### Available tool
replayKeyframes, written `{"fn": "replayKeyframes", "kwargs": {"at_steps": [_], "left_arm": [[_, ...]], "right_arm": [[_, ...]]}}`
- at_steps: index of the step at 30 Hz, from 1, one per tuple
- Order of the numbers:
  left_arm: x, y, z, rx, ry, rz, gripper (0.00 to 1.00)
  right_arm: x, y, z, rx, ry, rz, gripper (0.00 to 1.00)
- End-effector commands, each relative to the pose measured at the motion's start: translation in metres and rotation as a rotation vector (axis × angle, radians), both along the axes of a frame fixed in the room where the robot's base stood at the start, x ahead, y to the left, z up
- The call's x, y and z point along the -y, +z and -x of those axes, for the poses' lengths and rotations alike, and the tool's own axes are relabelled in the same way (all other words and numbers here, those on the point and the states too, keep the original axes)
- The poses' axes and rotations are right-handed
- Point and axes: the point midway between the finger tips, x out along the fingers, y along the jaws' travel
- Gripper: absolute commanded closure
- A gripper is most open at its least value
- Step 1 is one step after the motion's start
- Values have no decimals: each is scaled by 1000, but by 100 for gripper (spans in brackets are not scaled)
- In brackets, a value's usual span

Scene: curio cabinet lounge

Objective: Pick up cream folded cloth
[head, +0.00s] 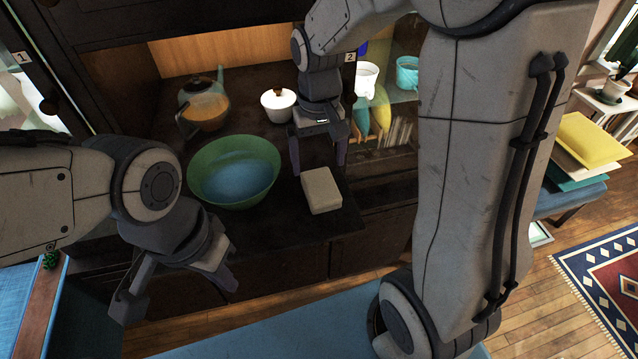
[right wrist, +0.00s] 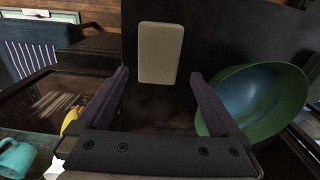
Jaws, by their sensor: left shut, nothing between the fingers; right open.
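The cream folded cloth (head: 321,191) is a small rectangular block lying flat on the dark cabinet shelf, right of the green bowl. It also shows in the right wrist view (right wrist: 160,53), beyond and between the fingertips. My right gripper (head: 319,168) is open and empty, just behind and above the cloth in the head view, apart from it as far as I can tell. Its two fingers (right wrist: 158,80) show in the right wrist view with nothing between them. My left gripper (head: 178,294) is shut and empty at the lower left, in front of the cabinet.
A green bowl with blue inside (head: 234,172) stands close left of the cloth. A teapot (head: 204,103) and a white lidded pot (head: 278,105) stand farther back. A white cup (head: 366,78) and a teal mug (head: 407,72) are at right. Bare shelf lies in front of the bowl.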

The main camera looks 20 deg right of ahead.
Motion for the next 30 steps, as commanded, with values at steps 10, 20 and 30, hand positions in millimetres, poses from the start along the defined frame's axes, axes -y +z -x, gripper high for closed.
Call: {"fn": "replayKeyframes", "kwargs": {"at_steps": [10, 20, 30], "left_arm": [[0, 9, 0, 0, 0, 0, 100], [0, 19, 0, 0, 1, 0, 100], [0, 18, 0, 0, 1, 0, 100]], "right_arm": [[0, -34, 3, -4, 2, 0, 0], [2, -76, 7, -2, 2, 0, 0], [2, -77, 6, 1, 3, -1, 38]]}}
